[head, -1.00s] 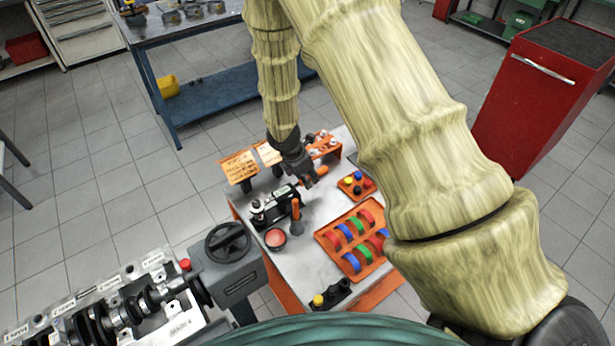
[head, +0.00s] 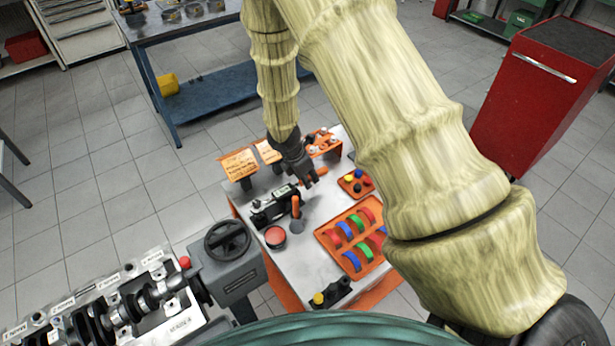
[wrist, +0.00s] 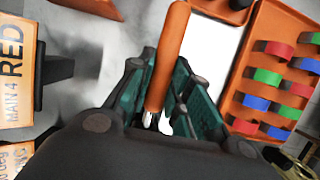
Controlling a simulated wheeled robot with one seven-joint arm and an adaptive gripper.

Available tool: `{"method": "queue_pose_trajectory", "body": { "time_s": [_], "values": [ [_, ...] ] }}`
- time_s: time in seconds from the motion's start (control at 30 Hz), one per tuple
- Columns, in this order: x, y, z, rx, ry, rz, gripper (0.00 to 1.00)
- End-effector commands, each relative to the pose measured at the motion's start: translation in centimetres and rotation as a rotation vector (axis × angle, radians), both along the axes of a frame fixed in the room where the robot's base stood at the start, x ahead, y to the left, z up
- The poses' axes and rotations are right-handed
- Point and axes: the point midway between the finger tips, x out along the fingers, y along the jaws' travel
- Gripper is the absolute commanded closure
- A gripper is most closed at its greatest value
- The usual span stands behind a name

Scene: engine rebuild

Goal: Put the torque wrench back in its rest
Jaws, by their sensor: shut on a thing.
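My gripper (head: 309,181) is over the back part of the small grey-topped cart. In the wrist view its fingers (wrist: 160,112) are shut around an orange handle with bright metal at its lower end, which I take as the torque wrench (wrist: 168,55). The handle points to the top of that picture. The rest of the wrench is hidden by the gripper, and the head view does not show it clearly. I cannot tell which fixture on the cart is the wrench's rest.
An upright orange-handled item (head: 295,207) stands beside a black device (head: 268,208) and a round red-topped pot (head: 275,237). An orange tray (head: 327,236) holds coloured shells. Two orange signs (head: 240,165), an orange rack (head: 325,141) and a small cap tray (head: 345,187) stand close by.

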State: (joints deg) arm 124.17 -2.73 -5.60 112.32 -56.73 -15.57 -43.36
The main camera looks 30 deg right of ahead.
Motion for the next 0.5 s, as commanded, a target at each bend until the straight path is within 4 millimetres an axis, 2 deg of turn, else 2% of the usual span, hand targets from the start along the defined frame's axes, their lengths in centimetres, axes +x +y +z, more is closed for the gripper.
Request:
{"method": "queue_pose_trajectory", "body": {
  "time_s": [0.5],
  "values": [
    [0.02,-0.02,-0.58,-0.001,0.000,0.000,1.00]
  ]
}}
